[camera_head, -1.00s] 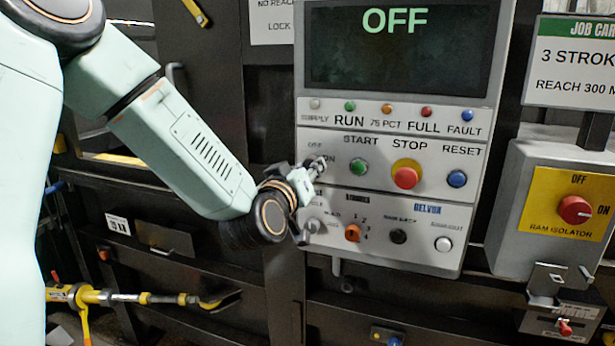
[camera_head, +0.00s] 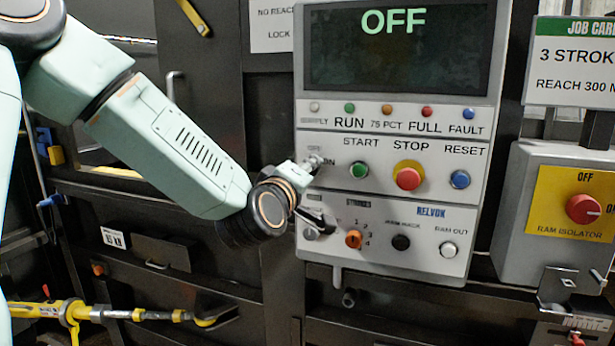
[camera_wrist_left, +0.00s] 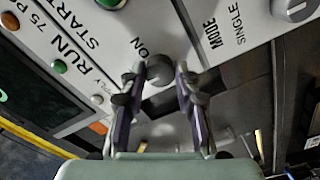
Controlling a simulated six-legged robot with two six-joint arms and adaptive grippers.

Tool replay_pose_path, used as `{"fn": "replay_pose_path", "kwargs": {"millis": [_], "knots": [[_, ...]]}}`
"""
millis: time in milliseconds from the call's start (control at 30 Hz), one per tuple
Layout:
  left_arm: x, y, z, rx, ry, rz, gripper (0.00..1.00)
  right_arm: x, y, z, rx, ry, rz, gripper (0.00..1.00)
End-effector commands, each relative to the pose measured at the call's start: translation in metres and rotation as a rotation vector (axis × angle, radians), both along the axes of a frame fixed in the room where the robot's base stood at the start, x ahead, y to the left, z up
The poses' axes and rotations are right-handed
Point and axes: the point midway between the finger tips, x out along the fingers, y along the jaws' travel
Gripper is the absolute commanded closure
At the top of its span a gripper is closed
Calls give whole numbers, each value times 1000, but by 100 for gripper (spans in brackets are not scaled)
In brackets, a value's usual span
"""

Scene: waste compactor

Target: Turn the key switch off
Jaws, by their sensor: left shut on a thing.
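The key switch (camera_head: 316,161) is at the left of the grey control panel (camera_head: 455,208), beside the ON label and left of the green START button. My left gripper (camera_head: 309,167) reaches it from the left and partly hides it. In the left wrist view my left gripper's fingers (camera_wrist_left: 160,78) stand on either side of the key switch's dark round part (camera_wrist_left: 158,70) and are shut on it. The fingers hide the key's exact angle. The display (camera_head: 398,45) reads OFF. My right gripper is in neither view.
The red STOP button (camera_head: 408,178) and blue RESET button (camera_head: 459,179) are to the right. An orange selector (camera_head: 353,239) and a MODE knob (camera_head: 311,233) are below. The RAM ISOLATOR box (camera_head: 550,205) stands at far right. A yellow tool (camera_head: 110,313) lies at lower left.

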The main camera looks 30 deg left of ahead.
Motion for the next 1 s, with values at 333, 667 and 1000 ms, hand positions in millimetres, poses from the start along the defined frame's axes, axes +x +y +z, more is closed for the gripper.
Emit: {"fn": "replay_pose_path", "kwargs": {"millis": [333,667,1000], "knots": [[0,-1,-1,-17,-1,-2,100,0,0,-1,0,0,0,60],[0,0,0,-16,-2,-1,55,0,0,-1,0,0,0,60],[0,0,0,-15,-2,0,46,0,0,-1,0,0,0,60]]}}
